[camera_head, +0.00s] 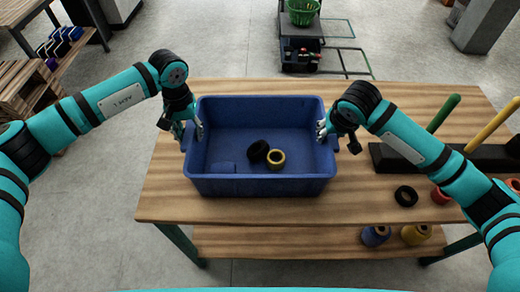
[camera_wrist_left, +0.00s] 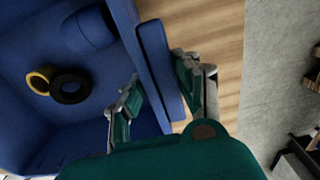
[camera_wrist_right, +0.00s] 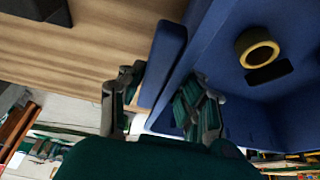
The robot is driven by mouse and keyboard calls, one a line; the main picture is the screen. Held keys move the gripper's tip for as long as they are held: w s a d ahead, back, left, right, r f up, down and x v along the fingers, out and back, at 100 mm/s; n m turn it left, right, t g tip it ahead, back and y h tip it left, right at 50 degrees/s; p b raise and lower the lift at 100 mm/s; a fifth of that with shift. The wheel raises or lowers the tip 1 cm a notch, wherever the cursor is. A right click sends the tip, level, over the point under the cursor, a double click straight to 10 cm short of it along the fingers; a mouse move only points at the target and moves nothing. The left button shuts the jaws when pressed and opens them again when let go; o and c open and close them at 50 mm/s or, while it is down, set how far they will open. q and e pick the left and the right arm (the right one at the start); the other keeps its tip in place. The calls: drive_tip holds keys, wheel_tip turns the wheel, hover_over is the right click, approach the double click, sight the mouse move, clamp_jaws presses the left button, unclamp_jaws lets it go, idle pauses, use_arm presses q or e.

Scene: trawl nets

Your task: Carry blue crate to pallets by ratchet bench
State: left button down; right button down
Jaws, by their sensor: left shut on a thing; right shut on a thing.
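The blue crate (camera_head: 262,184) is on or just above the wooden table (camera_head: 165,196) in the head view; I cannot tell whether it touches. It holds a black ring (camera_head: 258,150), a yellow ring (camera_head: 276,158) and a blue piece (camera_head: 222,168). My left gripper (camera_head: 190,133) is shut on the crate's left side handle, which also shows in the left wrist view (camera_wrist_left: 158,70). My right gripper (camera_head: 328,132) is shut on the right side handle, seen in the right wrist view (camera_wrist_right: 163,62). One finger of each gripper is inside the crate, one outside.
A black rack with green and yellow posts (camera_head: 440,158) stands on the table's right. A black ring (camera_head: 406,196) lies near it. Blue and yellow spools (camera_head: 375,236) sit on the lower shelf. Wooden pallets (camera_head: 28,92) are at the left. A cart with a green basket (camera_head: 302,12) stands behind.

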use_arm(q)
drive_tip(key=shift+w+r, duration=0.1)
drive_tip(key=shift+r, duration=0.05)
use_arm(e)
drive_tip(key=shift+w+r, duration=0.1)
drive_tip(key=shift+r, duration=0.1)
